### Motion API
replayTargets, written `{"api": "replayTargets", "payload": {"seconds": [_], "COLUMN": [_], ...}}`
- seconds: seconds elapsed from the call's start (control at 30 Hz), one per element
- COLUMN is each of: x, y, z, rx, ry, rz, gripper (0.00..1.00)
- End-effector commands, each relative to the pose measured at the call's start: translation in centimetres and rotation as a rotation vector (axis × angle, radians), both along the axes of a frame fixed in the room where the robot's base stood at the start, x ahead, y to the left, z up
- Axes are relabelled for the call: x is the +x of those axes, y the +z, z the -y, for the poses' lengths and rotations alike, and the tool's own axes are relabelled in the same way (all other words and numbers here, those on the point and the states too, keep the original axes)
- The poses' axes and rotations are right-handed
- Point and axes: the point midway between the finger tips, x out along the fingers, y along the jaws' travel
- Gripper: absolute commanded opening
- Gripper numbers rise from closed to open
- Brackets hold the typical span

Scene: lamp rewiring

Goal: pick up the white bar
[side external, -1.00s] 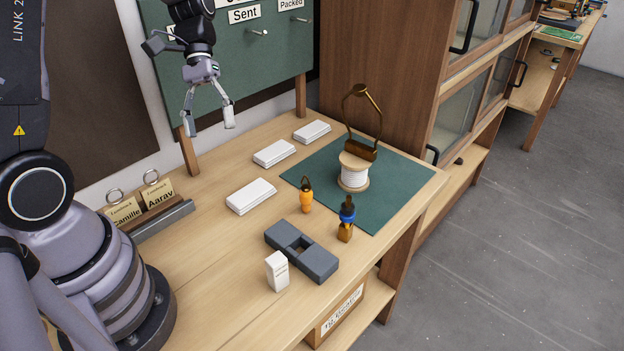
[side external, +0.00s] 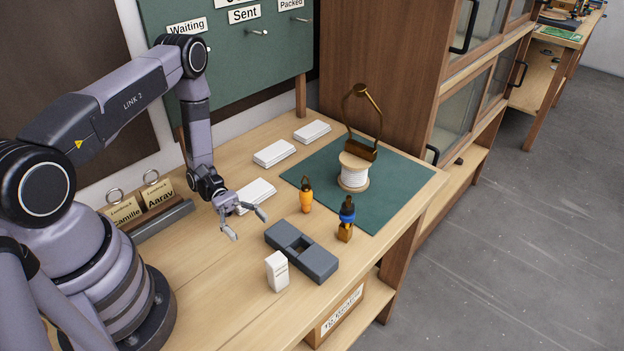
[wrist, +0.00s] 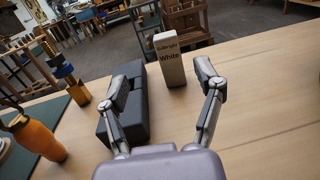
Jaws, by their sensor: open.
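The white bar (side external: 277,271) stands upright on the table beside the dark grey block, near the front of the side view. In the wrist view the same bar (wrist: 172,68) shows a label with the word "White". My gripper (side external: 248,226) is open and empty above the table, behind and left of the bar and the grey block, apart from both. In the wrist view my gripper (wrist: 162,80) has its fingers spread, with the bar beyond and between them.
The grey block (side external: 318,263) with a recess lies right next to the bar. White flat packs (side external: 274,152) lie behind. Table left of the bar is clear.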

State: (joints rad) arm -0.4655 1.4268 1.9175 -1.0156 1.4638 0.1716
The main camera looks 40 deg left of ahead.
Motion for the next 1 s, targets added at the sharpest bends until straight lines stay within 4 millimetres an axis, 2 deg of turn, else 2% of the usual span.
{"api": "replayTargets", "payload": {"seconds": [0.03,0.2,0.47,0.7,0.83,1.0], "x": [-0.2,-0.5,-0.9,-1.8,-1.8,-1.8], "y": [0.0,0.0,0.1,0.1,0.1,0.1], "z": [1.2,4.3,6.3,9.9,10.6,10.7], "rx": [-0.002,-0.001,0.000,0.001,0.001,0.001], "ry": [-0.006,-0.006,-0.004,-0.008,-0.005,-0.003], "rz": [-0.003,-0.002,-0.001,-0.001,0.000,0.000], "gripper": [0.67,0.67,0.67,0.67,0.67,0.67]}}
